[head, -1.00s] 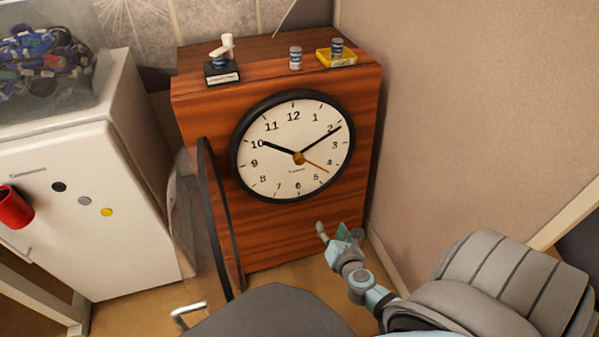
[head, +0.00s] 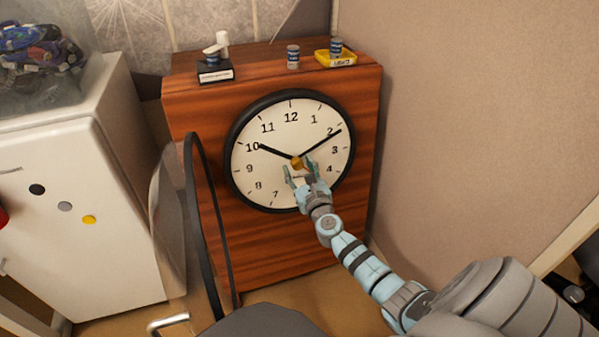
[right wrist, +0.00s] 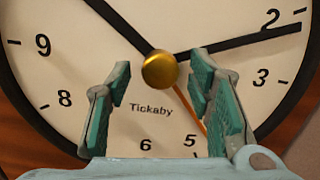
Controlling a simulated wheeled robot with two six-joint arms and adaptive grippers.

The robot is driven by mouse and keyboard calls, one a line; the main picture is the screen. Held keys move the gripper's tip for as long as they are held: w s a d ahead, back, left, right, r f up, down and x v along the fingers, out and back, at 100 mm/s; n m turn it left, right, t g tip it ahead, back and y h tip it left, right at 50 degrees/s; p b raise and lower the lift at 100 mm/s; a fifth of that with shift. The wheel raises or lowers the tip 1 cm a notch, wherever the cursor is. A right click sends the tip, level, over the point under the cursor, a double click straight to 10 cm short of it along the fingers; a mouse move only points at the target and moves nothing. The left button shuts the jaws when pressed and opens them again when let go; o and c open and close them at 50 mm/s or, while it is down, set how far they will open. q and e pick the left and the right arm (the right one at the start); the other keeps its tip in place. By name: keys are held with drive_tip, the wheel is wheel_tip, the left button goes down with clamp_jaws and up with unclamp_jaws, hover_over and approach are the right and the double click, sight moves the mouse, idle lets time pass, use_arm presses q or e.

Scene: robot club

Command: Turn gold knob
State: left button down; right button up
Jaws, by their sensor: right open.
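The gold knob (head: 297,162) sits at the centre of a white clock face (head: 262,185), where the black hands meet. It shows large in the right wrist view (right wrist: 159,70), just beyond the fingertips and between their lines. My right gripper (head: 298,172) is open in front of the clock, just below the knob. Its two teal-padded fingers (right wrist: 160,82) stand apart with nothing between them; I see no contact with the knob. The clock's round glass cover (head: 205,220) is swung open to the left. My left gripper is not in view.
The clock is set in a wooden cabinet (head: 275,258). On top are a small trophy-like item (head: 216,68), a can (head: 293,56) and a yellow tray (head: 333,60) with another can. A white fridge (head: 70,230) stands left; a wall closes the right.

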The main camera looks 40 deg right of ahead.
clamp_jaws()
drive_tip(key=shift+m, duration=0.3)
